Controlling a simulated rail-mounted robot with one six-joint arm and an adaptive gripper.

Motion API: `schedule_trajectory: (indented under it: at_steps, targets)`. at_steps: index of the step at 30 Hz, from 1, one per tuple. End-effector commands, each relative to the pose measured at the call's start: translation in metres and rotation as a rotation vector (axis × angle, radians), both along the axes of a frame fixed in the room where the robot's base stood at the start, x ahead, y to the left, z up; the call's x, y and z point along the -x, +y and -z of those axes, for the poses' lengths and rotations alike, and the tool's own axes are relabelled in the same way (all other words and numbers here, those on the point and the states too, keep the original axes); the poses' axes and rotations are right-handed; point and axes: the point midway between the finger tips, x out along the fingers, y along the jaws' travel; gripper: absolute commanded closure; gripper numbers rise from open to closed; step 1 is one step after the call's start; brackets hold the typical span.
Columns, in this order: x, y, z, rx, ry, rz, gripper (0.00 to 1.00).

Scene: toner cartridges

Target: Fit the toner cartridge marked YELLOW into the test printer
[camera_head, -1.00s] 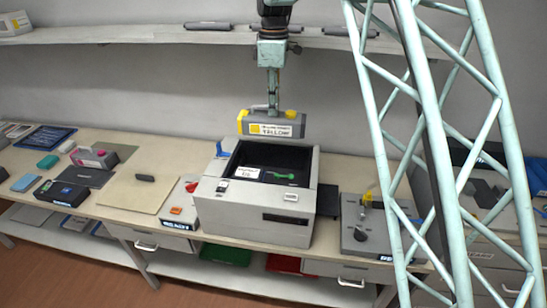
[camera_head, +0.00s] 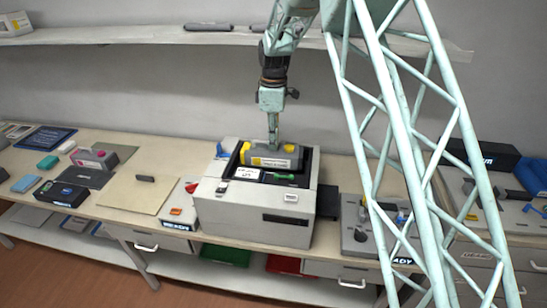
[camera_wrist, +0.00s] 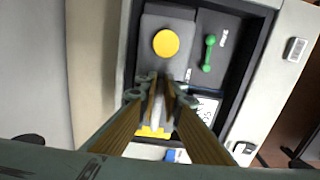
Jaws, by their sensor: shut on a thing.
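The toner cartridge marked YELLOW (camera_head: 283,158), grey with yellow ends and a yellow label, is at the back of the open bay of the test printer (camera_head: 250,209). It appears lowered partly into the bay; whether it is seated cannot be told. My gripper (camera_head: 273,147) is above it and shut on its top. In the wrist view my gripper's fingers (camera_wrist: 164,100) close over the cartridge, whose yellow round cap (camera_wrist: 166,43) shows beyond them. A green lever (camera_wrist: 208,52) lies beside the cartridge in the bay.
A magenta-marked cartridge (camera_head: 95,157) stands on the bench at left, near a tan board (camera_head: 138,194). A grey fixture (camera_head: 362,236) stands right of the printer. A shelf (camera_head: 130,38) runs along the wall behind. My lattice column crosses the right side.

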Motion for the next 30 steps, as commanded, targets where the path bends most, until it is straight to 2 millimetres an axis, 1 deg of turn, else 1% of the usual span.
schedule_trajectory:
  at_steps: [3, 6, 10, 22, 26, 30]
  targets:
    - [0.000, 0.000, 0.014, 0.000, 0.001, 0.000, 1.00]
    - [0.000, 0.000, 0.021, 0.000, 0.000, 0.000, 1.00]
    - [0.000, 0.000, 0.025, 0.000, 0.000, 0.000, 1.00]
    - [0.000, 0.000, 0.028, 0.000, 0.000, 0.000, 1.00]
    - [0.000, 0.000, 0.035, 0.000, 0.000, 0.000, 1.00]
    - [0.000, 0.000, 0.049, 0.001, 0.002, 0.000, 1.00]
